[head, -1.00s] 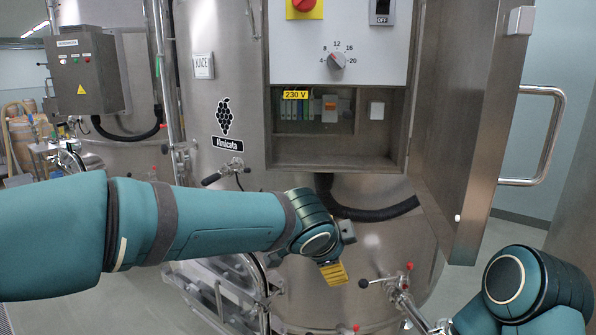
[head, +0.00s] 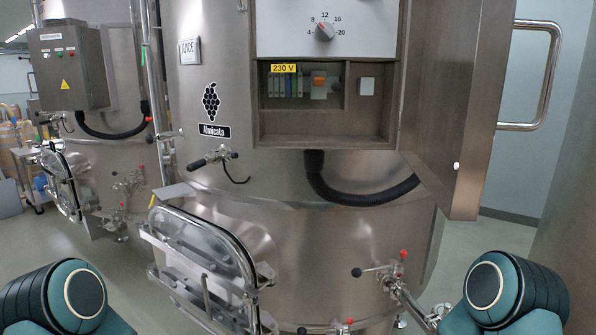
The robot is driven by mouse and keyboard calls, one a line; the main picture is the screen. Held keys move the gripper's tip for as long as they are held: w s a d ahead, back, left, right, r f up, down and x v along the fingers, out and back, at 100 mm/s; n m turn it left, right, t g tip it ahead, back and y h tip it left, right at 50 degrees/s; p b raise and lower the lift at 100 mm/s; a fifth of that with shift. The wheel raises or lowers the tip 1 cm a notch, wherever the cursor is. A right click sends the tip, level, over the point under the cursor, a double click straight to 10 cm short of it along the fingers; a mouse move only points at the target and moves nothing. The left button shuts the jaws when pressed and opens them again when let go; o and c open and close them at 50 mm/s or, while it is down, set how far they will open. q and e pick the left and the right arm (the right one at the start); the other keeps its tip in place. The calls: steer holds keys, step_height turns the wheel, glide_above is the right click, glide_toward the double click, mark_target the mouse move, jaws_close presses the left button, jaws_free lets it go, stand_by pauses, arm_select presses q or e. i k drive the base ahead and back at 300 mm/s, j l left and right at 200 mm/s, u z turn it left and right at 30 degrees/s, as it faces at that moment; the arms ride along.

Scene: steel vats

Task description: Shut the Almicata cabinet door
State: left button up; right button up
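Inside show a white panel with a dial, a 230 V label and a row of modules. My two arms show only as teal links at the bottom left and bottom right corners. Neither gripper is in the picture, and both arms are apart from the door.
A manway hatch (head: 205,255) with a clamp bar and valves with red knobs (head: 403,254) project from the vat below the cabinet. A black hose (head: 350,190) hangs under it. Another control box (head: 68,68) is on the left vat. Floor shows clear at the right.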

mark_target(458, 53)
steer(key=k+l+u, duration=0.1)
steer(key=l+u, duration=0.2)
steer(key=l, duration=1.3)
